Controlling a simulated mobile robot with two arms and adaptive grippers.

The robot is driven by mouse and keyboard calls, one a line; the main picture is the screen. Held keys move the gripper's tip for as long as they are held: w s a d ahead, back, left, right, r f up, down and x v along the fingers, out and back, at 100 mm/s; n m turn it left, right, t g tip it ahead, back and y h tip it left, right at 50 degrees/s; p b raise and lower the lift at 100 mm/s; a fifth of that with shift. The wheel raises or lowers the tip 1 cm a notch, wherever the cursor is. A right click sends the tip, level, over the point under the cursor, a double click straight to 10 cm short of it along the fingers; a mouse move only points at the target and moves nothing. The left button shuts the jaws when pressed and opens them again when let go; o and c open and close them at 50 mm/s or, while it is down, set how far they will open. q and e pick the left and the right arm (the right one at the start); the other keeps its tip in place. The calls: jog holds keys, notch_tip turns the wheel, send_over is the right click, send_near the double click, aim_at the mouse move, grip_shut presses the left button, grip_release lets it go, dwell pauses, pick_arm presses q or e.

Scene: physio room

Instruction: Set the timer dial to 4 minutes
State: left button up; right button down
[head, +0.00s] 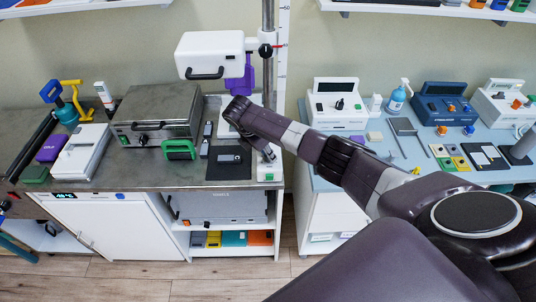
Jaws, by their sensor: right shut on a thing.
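A small white timer box (269,172) stands near the right front corner of the grey bench top. My right arm reaches in from the lower right, and its gripper (269,154) points down at the top of this box. The fingertips are shut at the timer's dial, which they and the wrist hide. The dial's pointer and scale marks cannot be read from here. My left gripper is not in view.
Beside the timer lies a black pad (229,163). A grey metal case (157,116) and a green-handled item (179,150) stand farther left. A white head unit (210,54) on a post overhangs the bench. A blue table (400,160) with devices stands right, across a gap.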

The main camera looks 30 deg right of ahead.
jog(key=m+b, duration=0.1)
jog(key=m, duration=0.1)
jog(key=m+g+b, duration=0.1)
jog(key=shift+w+f+m, duration=0.15)
jog(key=shift+w+m, duration=0.05)
jog(key=shift+m, duration=0.2)
jog(key=m+g+b, duration=0.1)
jog(key=m+b, duration=0.2)
jog(key=b, duration=0.1)
jog(key=shift+w+m+g+b, duration=0.1)
jog(key=shift+m+g+b, duration=0.3)
jog(key=shift+d+m+g+y+b, duration=0.1)
jog(key=shift+m+g+y+b, duration=0.25)
jog(key=shift+m+b, duration=0.65)
jog(key=shift+r, duration=0.2)
jog(key=c, duration=1.7)
grip_release()
